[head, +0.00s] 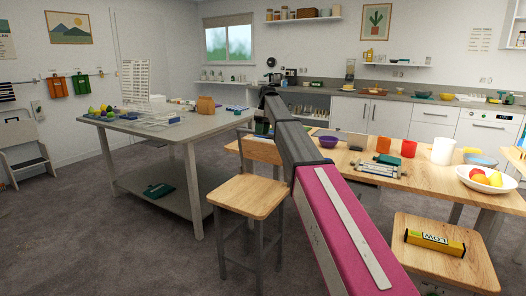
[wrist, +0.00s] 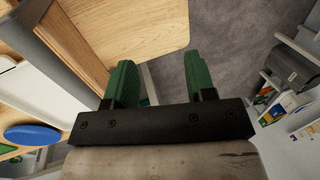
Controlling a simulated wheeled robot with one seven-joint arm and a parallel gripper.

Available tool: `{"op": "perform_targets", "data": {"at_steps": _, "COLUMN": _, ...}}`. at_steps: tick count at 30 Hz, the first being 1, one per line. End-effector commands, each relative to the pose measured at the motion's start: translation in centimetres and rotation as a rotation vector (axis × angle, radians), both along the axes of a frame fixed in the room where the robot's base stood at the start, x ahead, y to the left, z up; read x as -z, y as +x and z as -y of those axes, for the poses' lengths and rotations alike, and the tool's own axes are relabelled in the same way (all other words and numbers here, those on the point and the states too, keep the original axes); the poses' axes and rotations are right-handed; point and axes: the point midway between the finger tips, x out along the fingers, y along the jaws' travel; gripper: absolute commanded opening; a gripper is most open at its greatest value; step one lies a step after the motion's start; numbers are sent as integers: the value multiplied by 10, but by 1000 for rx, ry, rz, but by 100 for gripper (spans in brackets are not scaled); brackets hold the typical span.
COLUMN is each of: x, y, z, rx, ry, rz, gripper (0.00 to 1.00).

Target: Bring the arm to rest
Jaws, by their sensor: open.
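My arm reaches forward across the head view, over the wooden chair and beside the wooden table (head: 313,142). In the wrist view, my gripper (wrist: 160,82) shows two green fingers standing well apart. Nothing is between the fingers except a view down to the grey floor and a wooden surface beyond them. In the head view, the gripper end is small and dark at the far end of the arm, and its fingers cannot be made out.
A wooden chair (head: 250,193) stands close below my arm. The wooden table at right holds a purple bowl (head: 328,142), red cups and a white fruit bowl (head: 487,180). A grey worktable (head: 150,129) stands at left. Open floor (head: 110,250) lies at front left.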

Motion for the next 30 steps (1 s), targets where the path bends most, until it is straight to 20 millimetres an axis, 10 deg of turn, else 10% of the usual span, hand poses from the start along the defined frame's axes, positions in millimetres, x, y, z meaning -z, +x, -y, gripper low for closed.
{"op": "perform_targets", "data": {"at_steps": 17, "x": 132, "y": -72, "z": 51, "rx": 232, "ry": -64, "rz": 21, "gripper": 50}}
{"op": "perform_targets", "data": {"at_steps": 30, "x": 305, "y": -230, "z": 132, "rx": 629, "ry": -164, "rz": 74, "gripper": 50}}
